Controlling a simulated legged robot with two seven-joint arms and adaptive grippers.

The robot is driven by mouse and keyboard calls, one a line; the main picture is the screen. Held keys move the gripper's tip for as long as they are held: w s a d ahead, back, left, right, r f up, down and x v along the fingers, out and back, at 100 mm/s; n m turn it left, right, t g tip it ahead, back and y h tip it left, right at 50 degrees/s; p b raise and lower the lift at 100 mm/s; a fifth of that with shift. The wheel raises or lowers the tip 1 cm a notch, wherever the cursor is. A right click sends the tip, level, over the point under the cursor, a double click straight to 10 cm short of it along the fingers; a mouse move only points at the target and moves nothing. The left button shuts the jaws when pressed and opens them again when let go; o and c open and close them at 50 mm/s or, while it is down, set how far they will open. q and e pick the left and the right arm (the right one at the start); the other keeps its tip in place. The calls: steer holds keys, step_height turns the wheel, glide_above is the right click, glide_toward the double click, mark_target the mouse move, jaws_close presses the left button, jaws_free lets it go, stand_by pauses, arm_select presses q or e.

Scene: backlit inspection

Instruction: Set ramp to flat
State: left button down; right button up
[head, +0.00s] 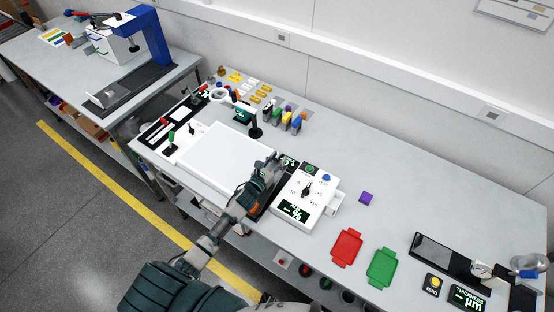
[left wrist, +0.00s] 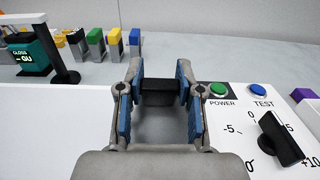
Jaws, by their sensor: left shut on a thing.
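My left gripper (head: 272,165) is at the right edge of the white panel (head: 222,152), beside the white control box. In the left wrist view its two blue-padded fingers (left wrist: 160,98) are shut on a black handle (left wrist: 159,86). What the handle joins to is partly hidden by the gripper. The control box (head: 325,199) has a black knob (head: 307,188) with a printed scale; the knob also shows in the left wrist view (left wrist: 282,140). I cannot tell which end of the knob points. No label saying ramp or flat is readable. My right gripper is not in view.
A green button (left wrist: 218,89) and a blue button (left wrist: 258,90) are on the box. A gloss meter (head: 243,112) and several coloured blocks stand behind. A purple cube (head: 367,197), a red tray (head: 347,247) and a green tray (head: 382,268) lie to the right, with bare table around them.

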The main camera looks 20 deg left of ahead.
arm_select(q)
steer(key=shift+w+f, duration=0.1)
steer(key=shift+f, duration=0.1)
steer(key=shift+w+d+f+g+p, duration=0.1)
steer(key=shift+w+f+g+p, duration=0.25)
steer(key=shift+f+g+p, duration=0.15)
steer(key=shift+g, duration=0.3)
steer(key=f+b, duration=0.1)
steer(key=f, duration=0.1)
steer(key=w+f+b, duration=0.1)
steer(key=f, duration=0.1)
steer(key=shift+f+b, duration=0.25)
steer(key=shift+b, duration=0.15)
steer(key=shift+w+d+f+g+p, duration=0.1)
steer(key=shift+w+f+g+p, duration=0.15)
steer(key=shift+f+p, duration=0.2)
steer(key=shift+w+f+g+p, duration=0.1)
steer(key=shift+f+g+p, duration=0.2)
steer(key=shift+p, duration=0.25)
steer(key=shift+f, duration=0.35)
